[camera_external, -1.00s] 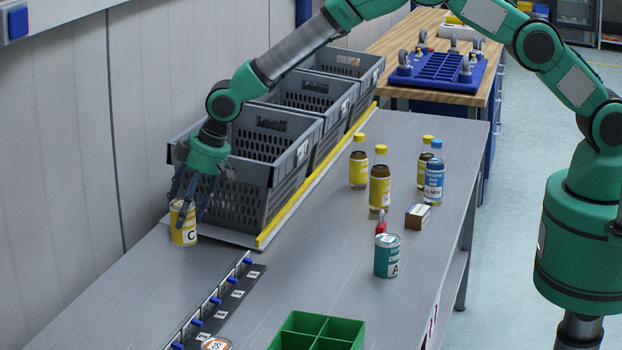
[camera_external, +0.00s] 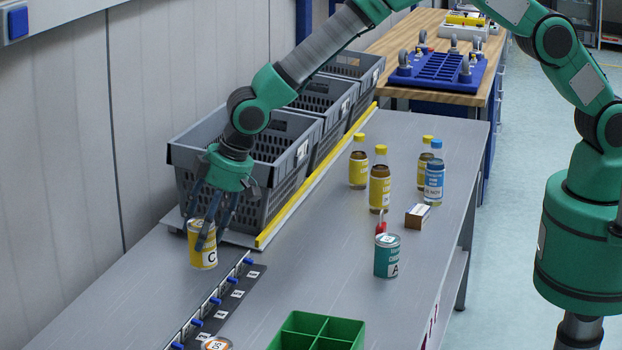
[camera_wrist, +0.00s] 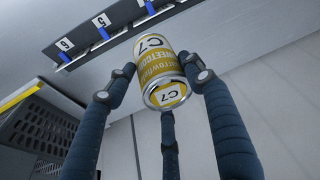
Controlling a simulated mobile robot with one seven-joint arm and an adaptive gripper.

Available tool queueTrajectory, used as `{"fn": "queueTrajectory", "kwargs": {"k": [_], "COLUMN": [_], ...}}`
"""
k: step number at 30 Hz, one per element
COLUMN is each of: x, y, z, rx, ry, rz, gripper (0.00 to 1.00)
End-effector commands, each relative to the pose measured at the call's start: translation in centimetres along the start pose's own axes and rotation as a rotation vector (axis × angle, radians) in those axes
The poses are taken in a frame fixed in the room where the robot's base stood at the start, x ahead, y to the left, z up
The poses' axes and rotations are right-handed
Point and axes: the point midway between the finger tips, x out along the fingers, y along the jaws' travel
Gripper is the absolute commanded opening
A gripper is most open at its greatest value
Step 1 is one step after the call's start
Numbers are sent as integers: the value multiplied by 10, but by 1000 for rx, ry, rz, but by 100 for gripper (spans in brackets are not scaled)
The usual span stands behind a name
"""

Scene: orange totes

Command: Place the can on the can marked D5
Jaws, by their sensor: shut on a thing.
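A yellow can (camera_external: 203,250) labelled C7 is held by my gripper (camera_external: 204,228) near the left edge of the table, in front of the nearest grey crate. In the wrist view the can (camera_wrist: 162,68) sits between the dark fingers of my gripper (camera_wrist: 165,85), its C7 end facing the camera. It looks upright and a little above the table. The can marked D5 (camera_external: 216,344) shows only its top at the bottom edge of the external view, beside the strip of blue clips; the rest is cut off. It does not show in the wrist view.
A numbered strip with blue clips (camera_external: 222,300) runs between the two cans. A green divided box (camera_external: 318,323) is at the front. A teal can (camera_external: 387,256), several bottles and a small box (camera_external: 417,216) stand right. Grey crates (camera_external: 247,207) line the back left.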

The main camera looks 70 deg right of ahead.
Motion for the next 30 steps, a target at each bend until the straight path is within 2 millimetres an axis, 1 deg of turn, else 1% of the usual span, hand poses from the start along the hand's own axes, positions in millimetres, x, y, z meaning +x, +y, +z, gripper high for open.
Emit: {"fn": "queueTrajectory", "kwargs": {"k": [1, 5, 6, 8, 9, 11, 12, 15, 18, 22, 25, 30], "x": [-8, -25, -30, -38, -43, -52, -57, -70, -82, -94, -100, -103], "y": [-21, -66, -79, -98, -111, -130, -142, -170, -192, -213, -222, -228], "z": [8, 32, 40, 53, 62, 75, 85, 108, 129, 151, 161, 169], "rx": [-11, -27, -30, -38, -42, -51, -55, -67, -77, -87, -90, -94], "ry": [1, -1, -1, -1, -2, -2, -3, -2, -1, -1, 0, -1], "rz": [-4, -9, -11, -14, -17, -20, -22, -29, -35, -41, -44, -46], "gripper": [14, 14, 14, 14, 14, 14, 14, 14, 14, 14, 14, 14]}}
